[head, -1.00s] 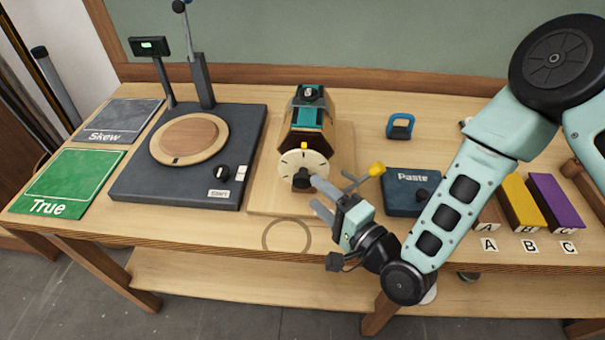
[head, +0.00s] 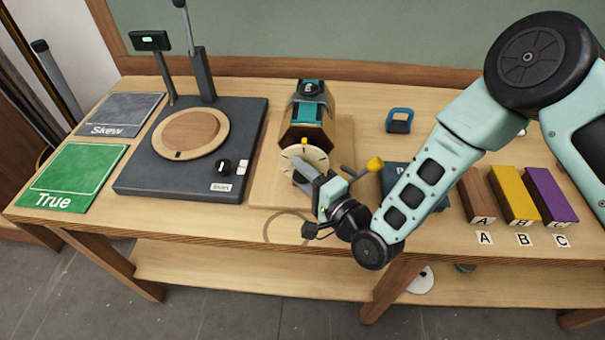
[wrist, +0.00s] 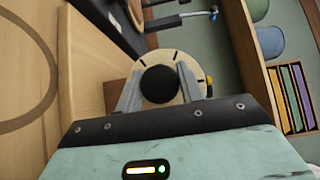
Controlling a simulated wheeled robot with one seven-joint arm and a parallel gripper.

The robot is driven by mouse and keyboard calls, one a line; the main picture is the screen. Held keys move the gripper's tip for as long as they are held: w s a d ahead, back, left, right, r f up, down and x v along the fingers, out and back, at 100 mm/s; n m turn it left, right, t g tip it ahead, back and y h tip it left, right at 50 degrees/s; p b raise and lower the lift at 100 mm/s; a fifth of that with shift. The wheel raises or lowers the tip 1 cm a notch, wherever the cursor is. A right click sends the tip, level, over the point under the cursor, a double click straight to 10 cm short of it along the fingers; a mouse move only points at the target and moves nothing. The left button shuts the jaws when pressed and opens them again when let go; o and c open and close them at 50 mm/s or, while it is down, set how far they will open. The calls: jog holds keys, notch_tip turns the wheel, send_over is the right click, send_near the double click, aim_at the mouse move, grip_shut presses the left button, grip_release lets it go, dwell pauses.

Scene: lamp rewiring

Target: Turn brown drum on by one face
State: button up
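The brown drum (head: 304,135) is a faceted body with dark brown and teal faces, standing on a pale wooden base (head: 344,140). On its front is a cream dial (head: 290,157) with dark marks and a yellow pointer (head: 304,141) at its top. The dial (wrist: 182,66) and its round black knob (wrist: 158,84) show in the wrist view. My gripper (head: 302,174) is in front of the dial. In the wrist view its fingers lie on either side of the knob, with small gaps showing. The gripper hides the knob in the head view.
A dark machine (head: 140,180) with a round wooden plate stands left of the drum. A dark blue Paste box (head: 398,172) is partly behind my arm. A yellow-tipped lever (head: 375,164) shows right of the gripper. Blocks A, B and C (head: 515,195) lie farther right.

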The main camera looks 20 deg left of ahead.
jog(key=shift+n+h, duration=0.3)
jog(key=shift+h, duration=0.1)
jog(key=shift+n+g+h+p, duration=0.65)
jog(key=shift+n+h, duration=0.85)
jog(key=shift+h, duration=0.3)
jog(key=shift+n+h+p, duration=0.65)
jog(key=shift+n+h, duration=0.45)
jog(key=shift+h, duration=0.6)
jog(key=shift+n+h, duration=0.3)
jog(key=shift+h, duration=0.2)
jog(key=o, duration=1)
jog(key=shift+c, duration=0.2)
jog(key=b+v, duration=0.3)
jog(key=v, duration=1.4)
jog(key=shift+s+d+b, duration=0.2)
jog(key=shift+b, duration=0.15)
